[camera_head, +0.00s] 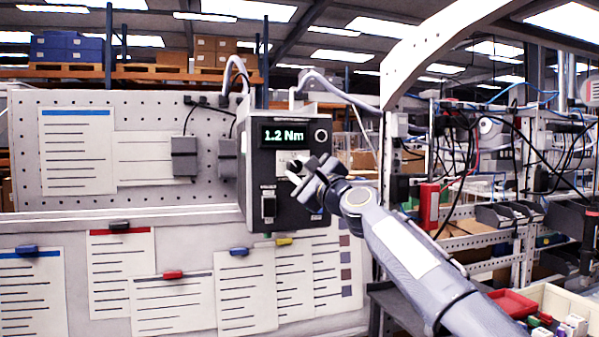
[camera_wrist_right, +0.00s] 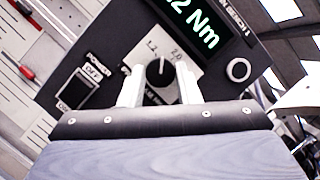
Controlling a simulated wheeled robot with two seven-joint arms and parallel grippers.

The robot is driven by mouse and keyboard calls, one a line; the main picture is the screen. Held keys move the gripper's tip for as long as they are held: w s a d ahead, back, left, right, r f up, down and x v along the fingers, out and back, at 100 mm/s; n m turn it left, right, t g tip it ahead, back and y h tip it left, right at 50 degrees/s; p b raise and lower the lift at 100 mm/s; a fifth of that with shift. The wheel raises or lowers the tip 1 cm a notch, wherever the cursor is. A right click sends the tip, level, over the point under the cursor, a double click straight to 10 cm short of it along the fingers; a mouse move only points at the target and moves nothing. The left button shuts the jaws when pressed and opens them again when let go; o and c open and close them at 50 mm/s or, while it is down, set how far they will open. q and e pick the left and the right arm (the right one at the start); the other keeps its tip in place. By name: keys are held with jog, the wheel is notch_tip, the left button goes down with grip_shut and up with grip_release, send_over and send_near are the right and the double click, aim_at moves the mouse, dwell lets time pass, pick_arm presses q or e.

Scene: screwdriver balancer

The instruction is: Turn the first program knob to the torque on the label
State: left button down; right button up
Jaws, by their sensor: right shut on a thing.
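The dark controller box (camera_head: 262,205) hangs on the pegboard in the head view, its lit display (camera_head: 284,135) reading 1.2 Nm. Below the display is a pale dial plate (camera_head: 283,158). In the right wrist view the black program knob (camera_wrist_right: 160,73) sits on this plate, its white pointer line upward, between printed 1.2 and 2.0 marks. My right gripper (camera_head: 300,172) is at the plate; its two pale fingers (camera_wrist_right: 159,86) stand either side of the knob and are shut on it. The fingers hide part of the dial. My left gripper is not in view.
A power switch (camera_wrist_right: 77,90) sits beside the dial, and a round button (camera_wrist_right: 238,69) is near the display. Paper sheets (camera_head: 120,275) with colored clips cover the board. Grey cables loop above the box. A bin of parts (camera_head: 560,305) stands at lower right.

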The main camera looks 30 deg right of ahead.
jog(key=shift+r+n+g+y+p, duration=0.1)
jog(key=shift+n+g+y+p, duration=0.25)
jog(key=shift+n, duration=0.95)
jog(key=shift+r+n+g+y+p, duration=0.1)
jog(key=shift+n+g+y+p, duration=0.25)
jog(key=shift+n, duration=0.95)
jog(key=shift+f, duration=0.1)
jog(key=o, duration=1)
jog(key=shift+c, duration=0.2)
jog(key=shift+s+d, duration=0.1)
jog(key=shift+s, duration=0.05)
jog(key=b+v, duration=0.4)
jog(key=v, duration=0.3)
jog(key=shift+s, duration=0.3)
